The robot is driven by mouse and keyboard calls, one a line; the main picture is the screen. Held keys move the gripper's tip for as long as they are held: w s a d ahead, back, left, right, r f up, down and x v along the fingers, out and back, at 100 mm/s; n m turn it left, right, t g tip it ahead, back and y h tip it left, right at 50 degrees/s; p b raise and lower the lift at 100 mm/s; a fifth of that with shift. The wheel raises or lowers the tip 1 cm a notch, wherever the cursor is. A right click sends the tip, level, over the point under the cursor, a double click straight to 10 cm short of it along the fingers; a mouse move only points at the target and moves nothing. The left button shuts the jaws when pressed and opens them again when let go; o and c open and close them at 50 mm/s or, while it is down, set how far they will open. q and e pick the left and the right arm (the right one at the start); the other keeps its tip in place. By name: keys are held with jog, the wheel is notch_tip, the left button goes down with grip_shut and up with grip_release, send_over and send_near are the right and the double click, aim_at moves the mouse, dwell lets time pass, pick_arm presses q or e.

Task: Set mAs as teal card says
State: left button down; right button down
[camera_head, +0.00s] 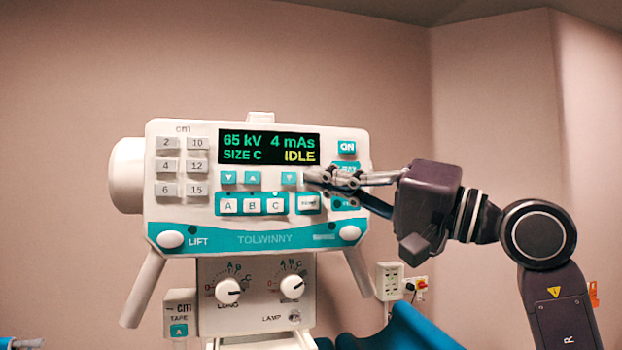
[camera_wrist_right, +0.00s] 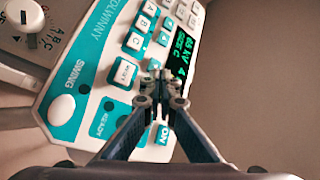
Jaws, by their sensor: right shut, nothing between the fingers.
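The control panel (camera_head: 205,222) of the white and teal x-ray unit faces me. Its display (camera_head: 268,147) reads 65 kV, 4 mAs, SIZE C and IDLE. Below it are teal arrow keys: a down key (camera_head: 229,177) and an up key (camera_head: 252,177) under kV, and another key (camera_head: 289,177) under mAs. My right gripper (camera_head: 310,178) is shut and empty, its fingertips at the panel just right of that mAs key, covering what lies there. The right wrist view shows the closed fingertips (camera_wrist_right: 156,82) over the keys near the display; contact cannot be told. I see no teal card.
Grey cm keys (camera_head: 182,166) stand left of the display. An ON key (camera_head: 346,147) and partly covered keys lie near the fingers. Size keys A, B, C (camera_head: 252,205) are below. Two knobs (camera_head: 228,291) (camera_head: 292,287) sit lower down.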

jog(key=shift+w+a, duration=0.1)
jog(key=shift+w, duration=0.1)
jog(key=shift+w, duration=0.25)
jog(key=shift+w+a, duration=0.15)
jog(key=shift+w, duration=0.2)
dwell(1.0)
jog(key=shift+s, duration=0.15)
jog(key=shift+s+f, duration=0.1)
jog(key=shift+s, duration=0.25)
jog(key=shift+s+d+b, duration=0.25)
jog(key=shift+s+b, duration=0.05)
